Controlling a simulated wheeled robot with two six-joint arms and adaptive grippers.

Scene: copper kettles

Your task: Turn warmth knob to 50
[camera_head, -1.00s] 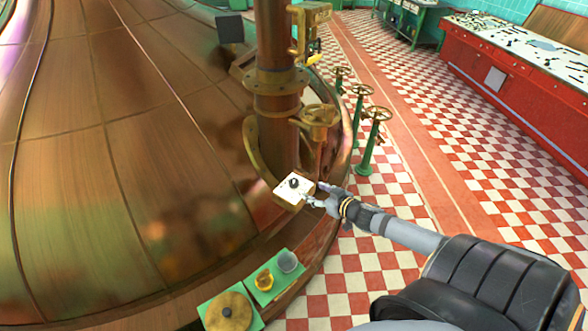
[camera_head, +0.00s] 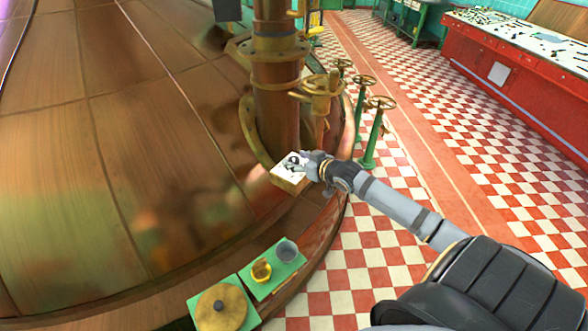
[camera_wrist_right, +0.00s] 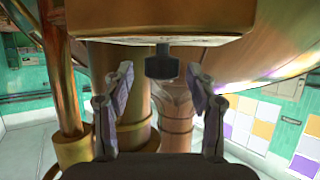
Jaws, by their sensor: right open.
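The warmth knob is a small dark knob (camera_head: 294,160) on the white face of a small brass-edged box (camera_head: 286,180) beside the copper pipe. It also shows in the right wrist view as a dark stub (camera_wrist_right: 162,66) sticking out of the box (camera_wrist_right: 160,18). My right gripper (camera_head: 303,163) is at the box face, partly covering the knob. In the right wrist view my right gripper (camera_wrist_right: 162,80) is open, with one finger on each side of the knob and gaps between. The knob's marking and setting are too small to read. My left gripper is not in view.
The large copper kettle (camera_head: 140,150) fills the left. A vertical copper pipe (camera_head: 275,100) and a brass valve wheel (camera_head: 322,84) stand just behind the box. Green trays (camera_head: 290,268) with small vessels lie at the front. The checkered floor to the right is open.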

